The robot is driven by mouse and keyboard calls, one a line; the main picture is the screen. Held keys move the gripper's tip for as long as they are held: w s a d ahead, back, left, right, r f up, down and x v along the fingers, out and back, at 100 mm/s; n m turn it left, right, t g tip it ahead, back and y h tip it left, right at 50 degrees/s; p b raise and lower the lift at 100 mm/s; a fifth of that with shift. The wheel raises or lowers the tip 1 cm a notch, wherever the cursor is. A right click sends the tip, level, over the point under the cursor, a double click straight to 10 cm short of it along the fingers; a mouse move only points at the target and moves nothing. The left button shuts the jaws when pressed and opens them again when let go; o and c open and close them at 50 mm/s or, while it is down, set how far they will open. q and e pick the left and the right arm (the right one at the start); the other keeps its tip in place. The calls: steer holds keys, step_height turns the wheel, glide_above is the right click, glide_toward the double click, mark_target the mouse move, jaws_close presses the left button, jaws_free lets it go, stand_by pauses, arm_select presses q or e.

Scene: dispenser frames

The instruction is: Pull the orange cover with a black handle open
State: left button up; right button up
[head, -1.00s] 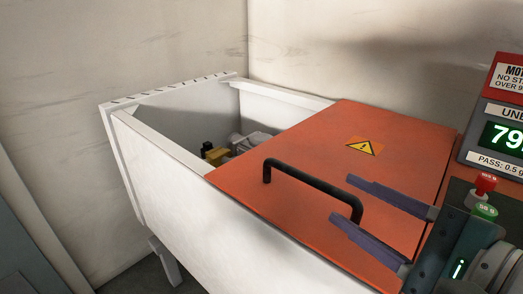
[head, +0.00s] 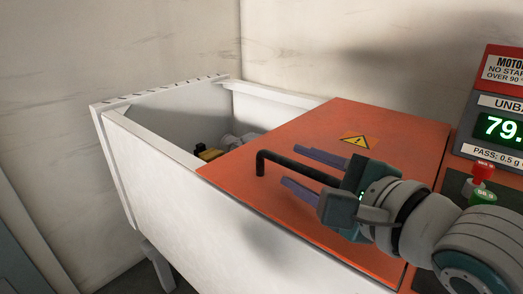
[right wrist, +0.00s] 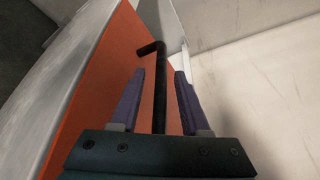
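The orange cover (head: 300,140) lies over the right part of a white box and carries a yellow warning triangle. Its black handle (head: 262,163) is a bent bar standing up from the cover, partly hidden by my right gripper. My right gripper (head: 290,166) is open, with its two purple fingers on either side of the handle bar. In the right wrist view the handle (right wrist: 158,60) runs between the fingers (right wrist: 160,73), with a gap to each finger visible. The orange cover (right wrist: 105,75) lies behind them. My left gripper is not in view.
The white box (head: 165,155) is open at its left part, with a yellow part (head: 209,154) and grey machinery inside. A display panel (head: 503,130) and red (head: 483,170) and green (head: 484,197) buttons stand at the right. Walls close off the back and left.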

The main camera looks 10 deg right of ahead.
jaws_close()
stand_by(1.2)
